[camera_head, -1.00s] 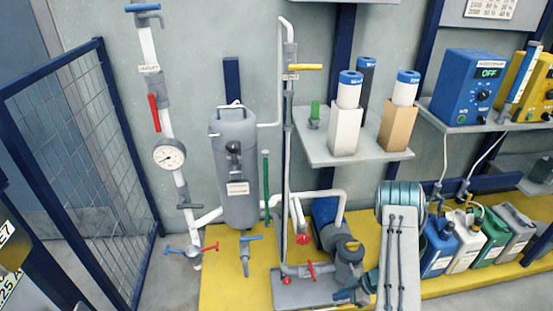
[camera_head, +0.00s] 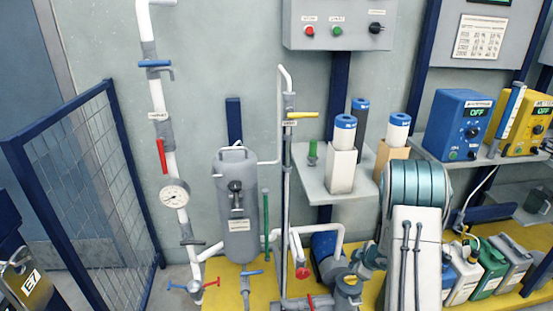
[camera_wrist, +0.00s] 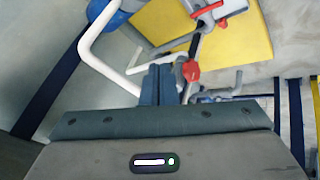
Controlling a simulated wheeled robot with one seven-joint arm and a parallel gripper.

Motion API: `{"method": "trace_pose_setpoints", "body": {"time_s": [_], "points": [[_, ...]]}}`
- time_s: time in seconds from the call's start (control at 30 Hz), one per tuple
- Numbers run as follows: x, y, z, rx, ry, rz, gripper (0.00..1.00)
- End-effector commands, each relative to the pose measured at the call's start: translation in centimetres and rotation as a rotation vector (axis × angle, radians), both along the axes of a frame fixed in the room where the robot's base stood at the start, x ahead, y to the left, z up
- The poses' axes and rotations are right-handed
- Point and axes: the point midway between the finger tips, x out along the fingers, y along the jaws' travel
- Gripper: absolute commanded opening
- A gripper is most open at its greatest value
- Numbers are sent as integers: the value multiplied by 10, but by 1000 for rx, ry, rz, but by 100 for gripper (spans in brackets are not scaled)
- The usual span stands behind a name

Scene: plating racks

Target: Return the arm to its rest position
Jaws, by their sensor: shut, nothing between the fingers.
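My gripper (camera_wrist: 161,86) shows in the wrist view, its two blue-grey fingers together with nothing between them. Beyond the fingertips are a white pipe (camera_wrist: 92,58) and a red valve handle (camera_wrist: 191,71); I cannot tell the exact gap to them. In the camera_head view my raised arm, with a white link and teal bands, stands at the right centre. My fingers cannot be made out clearly there.
A grey filter vessel (camera_head: 238,205), a gauge (camera_head: 174,196) and pipework stand left of my arm. A shelf (camera_head: 318,184) with cartridges is behind it. Several jugs (camera_head: 487,269) stand at the right. A mesh fence (camera_head: 82,175) is at the left. A control box (camera_head: 336,24) hangs above.

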Motion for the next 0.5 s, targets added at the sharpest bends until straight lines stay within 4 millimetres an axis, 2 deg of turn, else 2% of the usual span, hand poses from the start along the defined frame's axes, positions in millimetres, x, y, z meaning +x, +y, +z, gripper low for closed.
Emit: {"method": "trace_pose_setpoints", "body": {"time_s": [0.03, 0.1, 0.27, 0.37, 0.5], "points": [[5, -3, 38, -25, -25, -55, 0], [7, -7, 73, -53, -45, -138, 0], [-2, -13, 152, -94, -71, -324, 0], [-16, -14, 197, -102, -76, -438, 0], [-45, -10, 255, -94, -61, -587, 0]]}}
